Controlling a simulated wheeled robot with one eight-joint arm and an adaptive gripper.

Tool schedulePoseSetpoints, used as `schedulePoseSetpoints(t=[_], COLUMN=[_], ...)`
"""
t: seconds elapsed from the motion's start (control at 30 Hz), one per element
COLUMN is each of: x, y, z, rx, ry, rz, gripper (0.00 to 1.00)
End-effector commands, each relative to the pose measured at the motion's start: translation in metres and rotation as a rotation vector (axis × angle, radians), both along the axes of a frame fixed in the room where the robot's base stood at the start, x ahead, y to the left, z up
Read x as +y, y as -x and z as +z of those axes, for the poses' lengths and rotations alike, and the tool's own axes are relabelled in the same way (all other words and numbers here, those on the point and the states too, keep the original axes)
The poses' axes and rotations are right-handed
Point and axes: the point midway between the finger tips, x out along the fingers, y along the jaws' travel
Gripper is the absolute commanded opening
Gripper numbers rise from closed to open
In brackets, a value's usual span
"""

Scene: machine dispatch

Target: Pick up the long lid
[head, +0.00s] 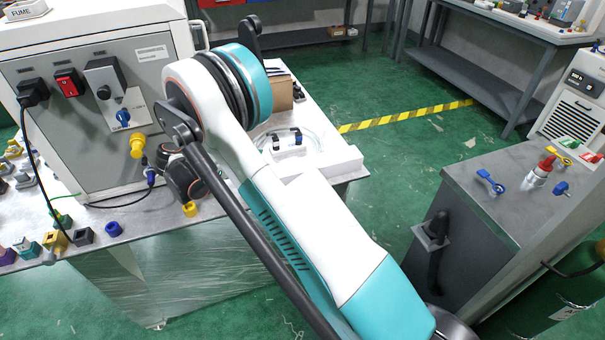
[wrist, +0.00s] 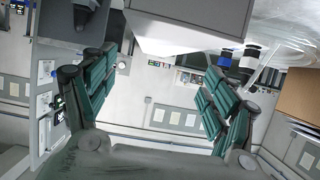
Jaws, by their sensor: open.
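My gripper (wrist: 158,64) shows in the wrist view with its two green-padded fingers spread wide and nothing between the pads. In the head view my own arm crosses the middle, and I cannot make out the gripper there. A pale box-like piece (wrist: 190,14) is at the top of the wrist view, above the gap between the fingers. In the head view a white slab (head: 343,162) lies at the right end of the bench, partly behind my arm. I cannot tell whether either is the long lid, and no other piece is clearly one.
A grey cabinet (head: 490,215) stands at right.

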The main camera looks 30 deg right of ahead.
Motion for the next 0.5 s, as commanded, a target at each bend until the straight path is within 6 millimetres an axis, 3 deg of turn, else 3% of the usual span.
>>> schedulePoseSetpoints(t=[0.03, 0.13, 0.5], x=[-0.001, -0.015, -0.039], y=[0.000, 0.003, 0.008], z=[-0.011, -0.013, -0.022], rx=[0.000, 0.000, 0.001], ry=[0.000, 0.000, 0.000], rz=[0.000, -0.002, -0.002], gripper=[0.78, 0.78, 0.78])
